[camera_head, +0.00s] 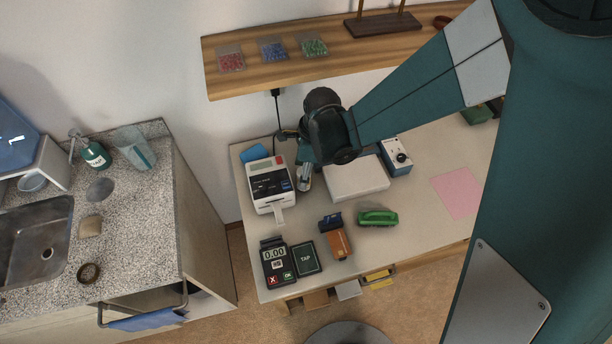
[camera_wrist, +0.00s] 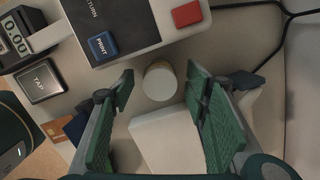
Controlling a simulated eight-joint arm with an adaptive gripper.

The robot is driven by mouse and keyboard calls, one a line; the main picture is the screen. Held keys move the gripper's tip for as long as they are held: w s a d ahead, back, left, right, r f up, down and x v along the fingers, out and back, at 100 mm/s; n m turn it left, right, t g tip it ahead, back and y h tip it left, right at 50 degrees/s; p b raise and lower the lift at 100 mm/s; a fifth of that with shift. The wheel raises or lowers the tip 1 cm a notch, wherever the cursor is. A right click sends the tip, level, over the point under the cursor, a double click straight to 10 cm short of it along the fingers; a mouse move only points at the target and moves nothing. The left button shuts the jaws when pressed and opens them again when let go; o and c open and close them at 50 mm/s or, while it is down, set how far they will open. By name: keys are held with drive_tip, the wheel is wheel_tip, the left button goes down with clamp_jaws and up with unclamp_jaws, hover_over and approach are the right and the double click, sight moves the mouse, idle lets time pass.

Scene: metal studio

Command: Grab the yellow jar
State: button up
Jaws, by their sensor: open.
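A small round thing with a pale cream top (camera_wrist: 160,80) stands on the table in the wrist view, seen nearly from above; its side is mostly hidden. It may be the jar, but no clear yellow shows on it. My gripper (camera_wrist: 161,91) is open, with one green-padded finger on each side of this round thing and visible gaps between. In the head view my gripper (camera_head: 304,179) points down between the white label printer (camera_head: 266,187) and a white box (camera_head: 345,183). I cannot make out a yellow jar in the head view.
The printer also fills the top of the wrist view (camera_wrist: 145,28), close beyond the fingers. The white box lies close below them (camera_wrist: 165,142). A card terminal (camera_head: 275,265), a TAP pad (camera_head: 305,259) and a green stapler (camera_head: 377,218) stand nearer the front. A shelf (camera_head: 270,72) overhangs behind.

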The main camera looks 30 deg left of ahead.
drive_tip(key=shift+f, duration=0.2)
idle(0.5)
drive_tip(key=c, duration=1.2)
drive_tip(key=shift+r, duration=0.1)
drive_tip(key=shift+c, duration=0.2)
drive_tip(key=shift+r, duration=0.4)
drive_tip(key=shift+s+d+r, duration=0.1)
drive_tip(key=shift+d+r, duration=0.05)
drive_tip(key=s+d, duration=0.5)
drive_tip(key=d, duration=0.1)
wheel_tip(320, 180, up, 14)
drive_tip(key=p, duration=0.2)
drive_tip(key=shift+w, duration=0.2)
